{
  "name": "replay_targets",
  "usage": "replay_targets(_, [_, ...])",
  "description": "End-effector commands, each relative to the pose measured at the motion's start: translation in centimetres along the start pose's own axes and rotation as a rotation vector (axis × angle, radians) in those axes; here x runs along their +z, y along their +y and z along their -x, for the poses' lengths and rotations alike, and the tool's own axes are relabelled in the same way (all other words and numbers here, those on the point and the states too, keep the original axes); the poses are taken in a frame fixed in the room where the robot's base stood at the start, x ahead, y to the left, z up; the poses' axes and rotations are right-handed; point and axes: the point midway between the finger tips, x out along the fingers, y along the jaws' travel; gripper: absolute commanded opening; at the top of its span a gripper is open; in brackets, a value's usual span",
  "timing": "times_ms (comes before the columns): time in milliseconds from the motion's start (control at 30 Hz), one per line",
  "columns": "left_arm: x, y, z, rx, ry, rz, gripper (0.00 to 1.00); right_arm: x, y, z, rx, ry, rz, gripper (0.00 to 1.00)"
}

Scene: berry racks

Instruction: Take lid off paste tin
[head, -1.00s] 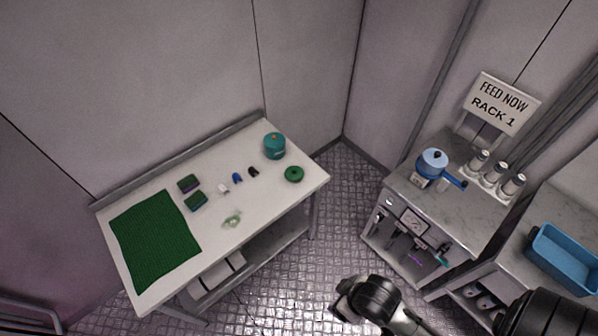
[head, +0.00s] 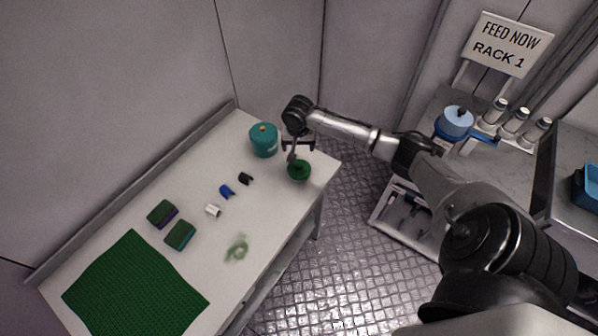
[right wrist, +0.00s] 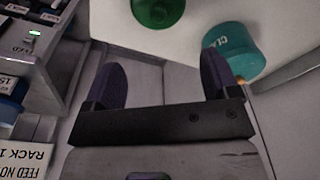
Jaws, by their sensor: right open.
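A round green tin (head: 299,172) stands near the right end of the white table in the head view; I take it for the paste tin. In the right wrist view the green tin (right wrist: 158,8) is cut off by the top edge, past the fingertips. My right gripper (right wrist: 160,78) is open, with nothing between its two dark fingers. In the head view the right gripper (head: 293,153) hangs over the table close to the tin and partly overlaps it; I cannot tell if they touch. My left gripper is not in view.
A teal canister (head: 263,141) stands left of the tin, close to the right gripper. Small clips (head: 227,191), two sponges (head: 180,235), a green mat (head: 135,290) and a pale green smear (head: 237,249) lie further left. A blue pot (head: 455,122) stands on the right-hand bench.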

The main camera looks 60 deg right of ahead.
Motion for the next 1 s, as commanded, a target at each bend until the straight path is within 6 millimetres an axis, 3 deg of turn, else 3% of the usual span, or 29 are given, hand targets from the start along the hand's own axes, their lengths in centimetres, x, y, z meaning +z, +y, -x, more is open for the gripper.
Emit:
replay_targets(333, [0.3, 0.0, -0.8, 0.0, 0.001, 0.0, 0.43, -0.1, 0.1, -5.9, 0.001, -0.002, -0.01, 0.81])
replay_targets(667, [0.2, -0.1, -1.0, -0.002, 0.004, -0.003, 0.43, -0.1, 0.1, -7.9, 0.002, 0.0, -0.008, 0.81])
replay_targets(1000, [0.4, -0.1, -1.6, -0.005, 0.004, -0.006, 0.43, 0.0, 0.3, -12.0, 0.001, -0.001, -0.008, 0.81])
